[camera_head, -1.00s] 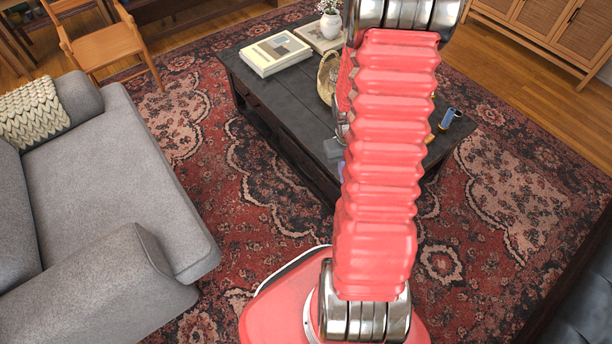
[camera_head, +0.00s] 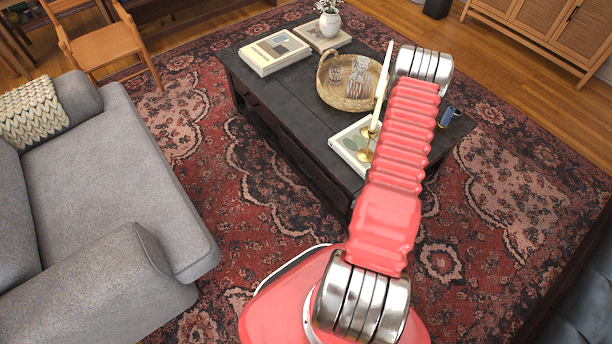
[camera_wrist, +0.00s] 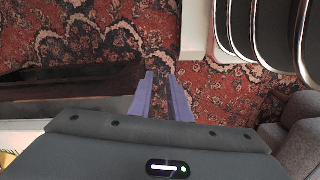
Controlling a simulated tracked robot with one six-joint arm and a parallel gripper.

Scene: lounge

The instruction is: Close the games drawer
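The games drawer is not clearly identifiable; drawer fronts (camera_head: 270,120) run along the left-facing long side of the dark coffee table (camera_head: 290,100). In the head view I cannot tell which drawer stands out, and my arm hides the near right part of the table. In the wrist view a dark wooden part (camera_wrist: 75,92) of the table's side lies to the left. My gripper (camera_wrist: 160,75) shows two parted purple fingers with rug between them. It is empty, and its fingertips are just right of the dark wood. My gripper is hidden in the head view.
On the table are books (camera_head: 275,53), a wicker tray (camera_head: 345,100) with glasses, a white flower vase (camera_head: 330,24), a candle in a brass holder (camera_head: 367,152) and a blue item (camera_head: 446,117). A grey sofa (camera_head: 150,165) stands left; patterned rug (camera_head: 235,190) lies between.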

